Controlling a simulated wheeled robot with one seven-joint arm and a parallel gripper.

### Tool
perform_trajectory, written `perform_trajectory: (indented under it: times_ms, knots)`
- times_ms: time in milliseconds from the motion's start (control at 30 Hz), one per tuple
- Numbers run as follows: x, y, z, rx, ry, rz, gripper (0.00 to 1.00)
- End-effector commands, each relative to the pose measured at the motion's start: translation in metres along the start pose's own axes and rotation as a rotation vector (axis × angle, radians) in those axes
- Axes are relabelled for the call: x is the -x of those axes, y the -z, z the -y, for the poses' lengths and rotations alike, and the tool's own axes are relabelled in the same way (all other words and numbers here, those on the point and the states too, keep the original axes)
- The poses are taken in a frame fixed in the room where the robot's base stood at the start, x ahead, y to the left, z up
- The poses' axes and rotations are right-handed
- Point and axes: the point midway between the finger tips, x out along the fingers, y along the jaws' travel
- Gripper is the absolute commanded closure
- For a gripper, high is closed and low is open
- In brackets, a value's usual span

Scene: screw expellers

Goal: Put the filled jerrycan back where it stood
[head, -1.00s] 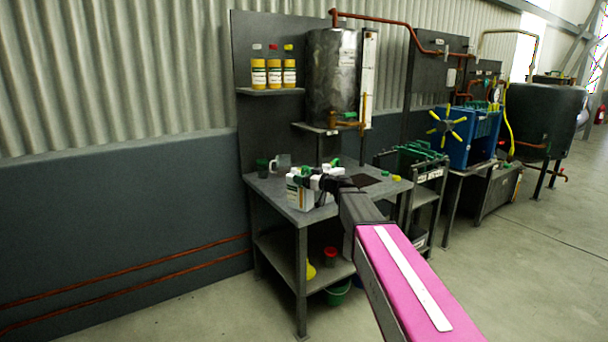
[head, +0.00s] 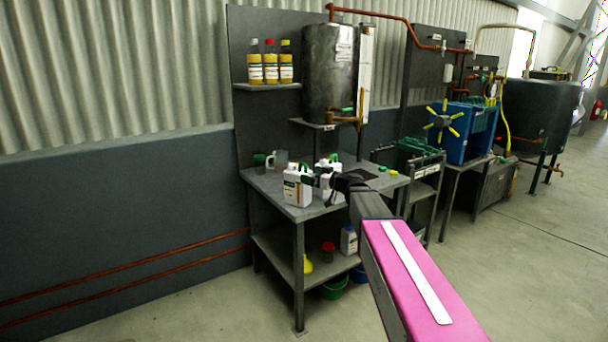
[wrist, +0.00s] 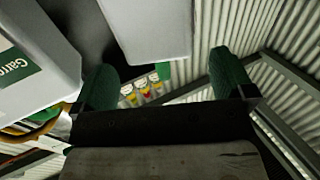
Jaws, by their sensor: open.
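A white jerrycan (head: 296,190) with a green cap and label stands upright near the front left of the workbench (head: 280,208). A second white jerrycan (head: 328,168) with green on top stands behind my gripper, partly hidden by it. My gripper (head: 322,181) is open, just right of the front jerrycan. In the wrist view, my two green fingertips are spread wide with nothing clasped (wrist: 165,78). A pale jerrycan body (wrist: 148,28) shows beyond the gap, and a labelled jerrycan (wrist: 30,62) lies left, outside the fingers. I cannot tell which one is filled.
A dark green cup (head: 259,159) and a clear jug (head: 281,160) stand at the back left. A steel tank (head: 328,75) is above. A white bottle (head: 349,240) and red cup (head: 328,251) are on the lower shelf.

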Motion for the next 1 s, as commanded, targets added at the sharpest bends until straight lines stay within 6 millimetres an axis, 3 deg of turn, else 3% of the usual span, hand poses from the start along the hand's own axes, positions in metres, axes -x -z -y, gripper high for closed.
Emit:
perform_trajectory:
  times_ms: [100, 300, 667, 833, 1000]
  knots:
    - [0.026, 0.0, 0.002, 0.0, -0.002, 0.0, 0.0]
    - [0.053, 0.0, 0.001, 0.0, -0.001, 0.0, 0.0]
    - [0.065, -0.007, 0.004, -0.015, 0.005, 0.025, 0.0]
    - [0.075, -0.047, 0.028, -0.115, 0.03, 0.171, 0.0]
    - [0.1, -0.114, 0.064, -0.285, 0.023, 0.432, 0.0]
